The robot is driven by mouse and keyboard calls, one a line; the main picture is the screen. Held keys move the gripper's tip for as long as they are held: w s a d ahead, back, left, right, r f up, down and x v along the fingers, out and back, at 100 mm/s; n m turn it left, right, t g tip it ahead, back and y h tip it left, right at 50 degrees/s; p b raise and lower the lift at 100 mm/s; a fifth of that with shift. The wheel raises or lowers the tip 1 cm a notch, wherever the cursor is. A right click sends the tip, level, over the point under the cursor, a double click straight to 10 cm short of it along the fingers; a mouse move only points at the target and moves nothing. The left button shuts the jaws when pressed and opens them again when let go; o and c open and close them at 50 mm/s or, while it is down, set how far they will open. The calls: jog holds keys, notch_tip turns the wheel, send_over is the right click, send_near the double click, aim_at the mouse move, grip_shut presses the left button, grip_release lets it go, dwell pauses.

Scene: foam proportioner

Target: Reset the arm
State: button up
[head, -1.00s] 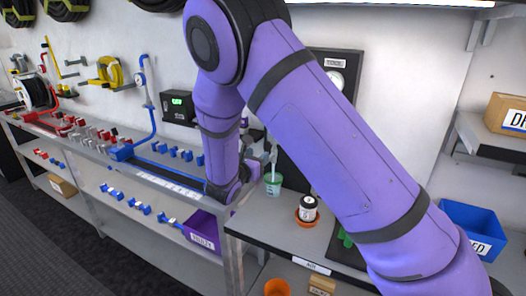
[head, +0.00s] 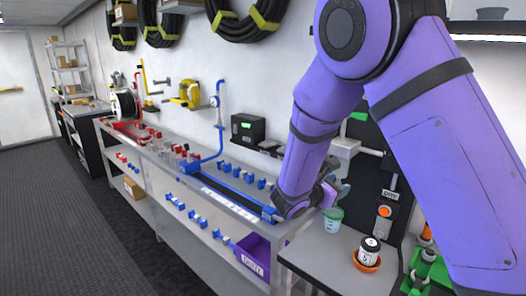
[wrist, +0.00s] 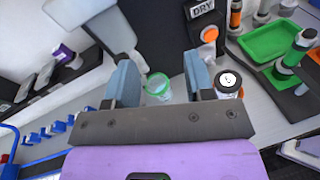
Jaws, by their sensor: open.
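My gripper (wrist: 163,88) is open and empty in the wrist view, its two blue-grey fingers wide apart above the grey worktop. In the head view my purple arm reaches down to the worktop, and the gripper is mostly hidden behind its wrist. A clear cup with a green rim (wrist: 158,86) shows between the fingers in the wrist view, apart from both; it stands on the worktop in the head view (head: 333,221). A jar with a white label and dark lid (head: 369,250) sits in an orange dish (head: 366,264); in the wrist view the jar (wrist: 229,83) is right of the right finger.
A green tray (wrist: 271,46) and orange-green bottles (wrist: 300,46) stand to the right. A dark panel with a DRY label (wrist: 202,12) rises behind. A long bench with blue clamps (head: 192,165) runs left, above a purple bin (head: 253,256). The floor (head: 60,215) at left is clear.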

jog(key=s+d+r+m+g+y, duration=0.35)
jog(key=s+d+r+m, duration=0.2)
jog(key=s, duration=0.25)
jog(key=s+d+r+m+g+y, duration=0.2)
jog(key=s+d+r+m+g, duration=0.25)
jog(key=s+m, duration=0.3)
jog(key=s+a+r+m+t+y, duration=0.1)
jog(key=s+r+m+t+y, duration=0.1)
jog(key=s, duration=0.7)
jog(key=s+a+r+m+t+y, duration=0.2)
jog(key=s+r+m+y, duration=0.3)
jog(key=s, duration=0.4)
jog(key=m+y, duration=0.1)
jog(key=m, duration=0.1)
jog(key=shift+s+a+r+m, duration=0.2)
jog(key=shift+s+r+m, duration=0.05)
jog(key=shift+m, duration=0.05)
